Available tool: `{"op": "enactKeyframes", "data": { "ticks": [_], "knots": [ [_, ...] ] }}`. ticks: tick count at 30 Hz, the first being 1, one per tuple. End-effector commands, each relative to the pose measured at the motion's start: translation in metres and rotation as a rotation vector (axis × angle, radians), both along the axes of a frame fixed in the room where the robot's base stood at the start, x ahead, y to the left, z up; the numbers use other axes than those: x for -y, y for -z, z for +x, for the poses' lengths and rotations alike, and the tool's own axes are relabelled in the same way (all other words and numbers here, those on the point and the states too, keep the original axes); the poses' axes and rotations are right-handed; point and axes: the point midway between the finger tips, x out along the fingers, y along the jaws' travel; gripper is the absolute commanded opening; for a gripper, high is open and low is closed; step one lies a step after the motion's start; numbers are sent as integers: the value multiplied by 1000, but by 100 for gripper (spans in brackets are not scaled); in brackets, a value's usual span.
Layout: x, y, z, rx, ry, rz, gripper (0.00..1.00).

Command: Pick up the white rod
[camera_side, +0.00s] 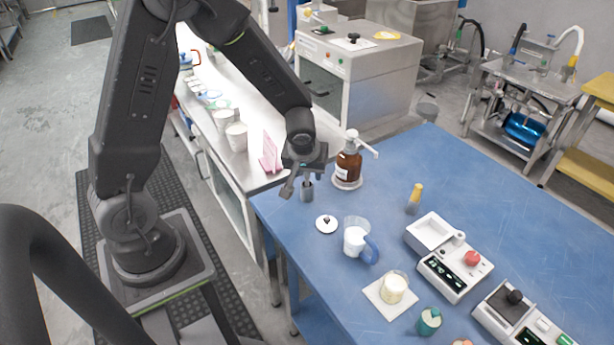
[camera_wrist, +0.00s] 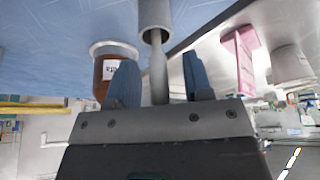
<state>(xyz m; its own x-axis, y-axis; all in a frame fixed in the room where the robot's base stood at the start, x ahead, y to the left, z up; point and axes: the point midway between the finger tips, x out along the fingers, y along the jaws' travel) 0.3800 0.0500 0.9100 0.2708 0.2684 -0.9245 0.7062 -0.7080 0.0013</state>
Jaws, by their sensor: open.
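In the wrist view a pale grey-white rod (camera_wrist: 157,72) sticks out of a hollow grey cylindrical holder (camera_wrist: 154,14). My gripper (camera_wrist: 160,82) is open, with one blue-grey finger on each side of the rod and a gap showing on both sides. The rod's near end reaches close to the gripper's palm. In the side view my gripper (camera_side: 302,176) points down over the grey holder (camera_side: 307,194) near the left edge of the blue table (camera_side: 480,190). The rod itself cannot be made out there.
A brown pump bottle (camera_side: 348,166) stands close to the right of my gripper, also seen in the wrist view (camera_wrist: 101,72). A pink stand (camera_side: 269,154) is on the counter behind left.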

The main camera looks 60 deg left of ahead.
Motion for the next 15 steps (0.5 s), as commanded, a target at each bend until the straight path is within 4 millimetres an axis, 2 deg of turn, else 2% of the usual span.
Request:
{"op": "enactKeyframes", "data": {
  "ticks": [2,15],
  "knots": [
    [0,0,0,0,0,0,45],
    [0,-1,0,-1,0,1,3]
  ]
}}
